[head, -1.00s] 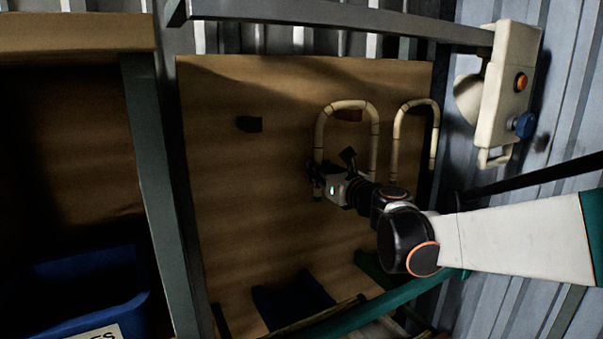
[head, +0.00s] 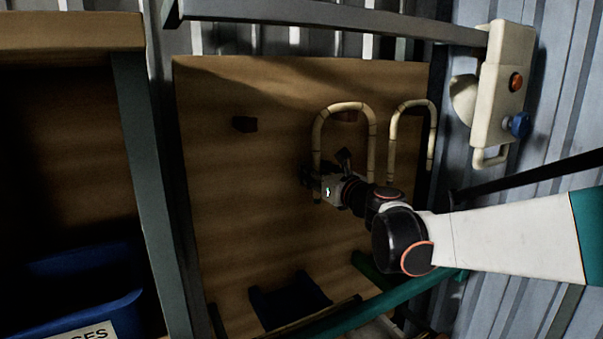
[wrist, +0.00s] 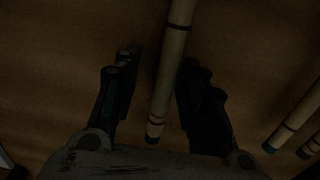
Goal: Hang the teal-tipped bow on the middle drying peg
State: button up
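The teal-tipped bow (head: 372,130) is a pale rattan arch with dark bands, upright against the wooden board. Its top curve sits around the dark reddish middle peg (head: 345,116); I cannot tell if it bears on the peg. My gripper (head: 309,178) is at the lower end of the bow's left leg. In the wrist view my gripper (wrist: 160,62) has its fingers apart, with the leg (wrist: 172,70) between them. The leg is nearer the right finger, with a clear gap to the left finger. A teal-ended leg (wrist: 285,128) shows at right.
A second bow (head: 394,140) hangs close to the right. A bare left peg (head: 244,124) is on the board (head: 240,220). A cream box with orange and blue buttons (head: 502,85) is at the upper right. A blue bin (head: 100,300) is at the lower left.

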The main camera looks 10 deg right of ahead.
jog(key=v, duration=0.7)
jog(key=shift+s, duration=0.25)
jog(key=shift+d, duration=0.1)
